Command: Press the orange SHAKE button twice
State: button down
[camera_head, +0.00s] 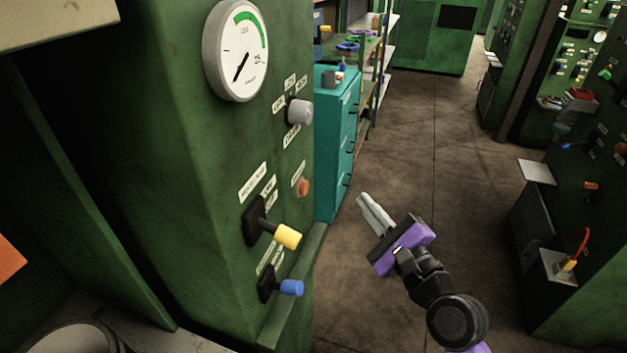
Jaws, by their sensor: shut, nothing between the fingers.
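The orange button (303,187) sits on the side face of the green machine (170,150), below a grey knob (299,111). A small label beside it is too small to read. My gripper (362,198) is shut and empty. It is to the right of the button in the picture, apart from the panel, with its fingers pointing up and left. Nothing covers the button.
A yellow-tipped lever (288,236) and a blue-tipped lever (291,288) stick out below the button. A round gauge (236,51) is above. A teal cabinet (337,140) stands behind. The floor (430,150) is open to the right.

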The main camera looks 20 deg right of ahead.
aim_at(304, 188)
dwell(0.5)
jog(key=w+a+p, duration=0.4)
jog(key=w+a, duration=0.1)
jog(key=a, duration=0.2)
jog(key=shift+p, duration=0.4)
jog(key=shift+w+a, duration=0.1)
dwell(1.8)
jog(key=shift+w+a+p, duration=0.25)
jog(key=shift+a+p, duration=0.05)
jog(key=shift+p, duration=0.2)
